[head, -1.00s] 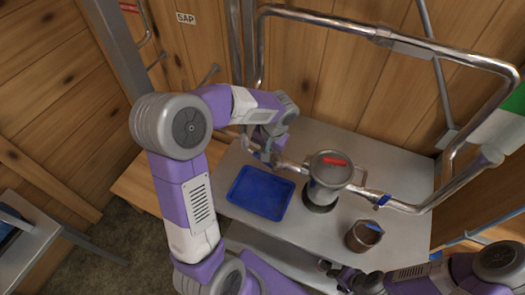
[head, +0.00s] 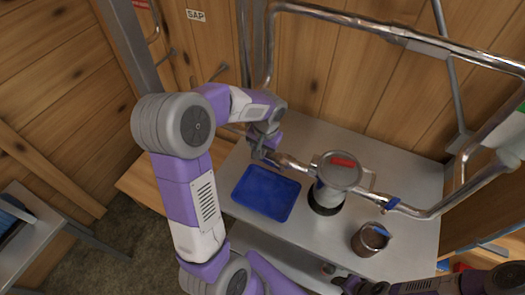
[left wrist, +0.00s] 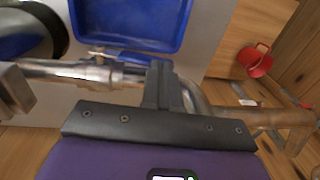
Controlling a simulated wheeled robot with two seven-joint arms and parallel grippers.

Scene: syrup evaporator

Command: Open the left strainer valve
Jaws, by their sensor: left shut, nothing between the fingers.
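The strainer (head: 336,182) is a metal canister with a red handle on its lid, set in a horizontal pipe over the steel table. My left gripper (head: 260,157) is at the pipe left of the strainer and hides much of the left valve in the head view. In the left wrist view, the left valve's blue lever (left wrist: 128,56) lies along the pipe, beside my left gripper (left wrist: 163,82). The gripper is shut and empty; whether it touches the lever is unclear. My right gripper (head: 342,278) is at the bottom edge; its jaws are not clear.
A blue tray (head: 266,193) lies below the pipe. A metal cup (head: 369,241) stands right of the strainer. A right valve with a blue lever (head: 391,203) is on the same pipe. A red pail (left wrist: 255,62) shows in the left wrist view.

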